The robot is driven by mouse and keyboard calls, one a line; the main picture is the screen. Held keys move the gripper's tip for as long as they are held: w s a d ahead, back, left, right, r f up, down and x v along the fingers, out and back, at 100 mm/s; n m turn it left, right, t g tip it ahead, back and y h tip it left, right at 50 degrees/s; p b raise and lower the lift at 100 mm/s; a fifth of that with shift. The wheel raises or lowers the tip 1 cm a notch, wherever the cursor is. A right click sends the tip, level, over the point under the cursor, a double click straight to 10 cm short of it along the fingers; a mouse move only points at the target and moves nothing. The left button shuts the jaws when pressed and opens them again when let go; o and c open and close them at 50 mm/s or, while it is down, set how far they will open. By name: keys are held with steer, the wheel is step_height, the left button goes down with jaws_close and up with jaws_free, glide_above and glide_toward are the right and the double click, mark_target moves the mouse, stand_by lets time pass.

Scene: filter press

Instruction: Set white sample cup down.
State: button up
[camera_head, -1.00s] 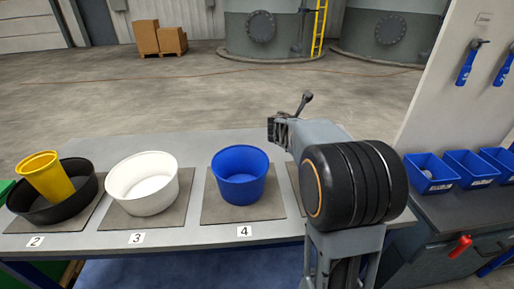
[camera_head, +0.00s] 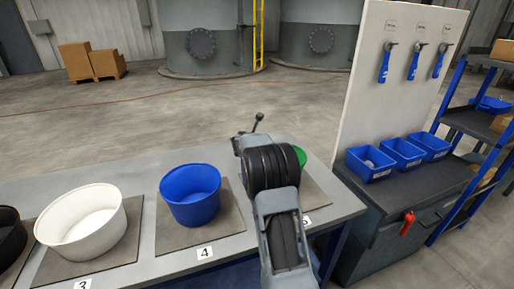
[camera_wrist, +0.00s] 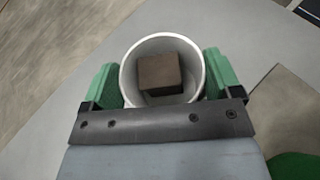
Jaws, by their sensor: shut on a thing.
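The white sample cup (camera_wrist: 163,43) is between the green fingers of my gripper (camera_wrist: 161,78) in the wrist view. The gripper is shut on it from both sides. A brown block (camera_wrist: 160,73) lies inside the cup. Grey table top (camera_wrist: 215,25) shows around the cup; I cannot tell whether the cup touches it. In the head view my arm hides the cup and the fingers.
A white bowl (camera_head: 85,222) and a blue bowl (camera_head: 190,192) stand on mats at the left. A green bowl (camera_head: 300,156) on the rightmost mat (camera_head: 316,196) is partly behind my arm; it also shows in the wrist view (camera_wrist: 295,166). Blue bins (camera_head: 404,153) stand on the right-hand cabinet.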

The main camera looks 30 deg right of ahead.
steer(key=f, duration=0.2)
steer(key=f+b, duration=0.1)
steer(key=shift+w+d+f, duration=0.15)
steer(key=shift+w+d, duration=0.1)
steer(key=shift+d, duration=0.1)
steer(key=shift+f, duration=0.35)
steer(key=o, duration=0.7)
steer(key=shift+f, duration=0.1)
steer(key=shift+o, duration=0.2)
steer(key=shift+a+r, duration=0.15)
steer(key=shift+r, duration=0.1)
steer(key=v, duration=1.1)
steer(key=shift+s+a+r, duration=0.2)
steer(key=shift+s+a, duration=0.05)
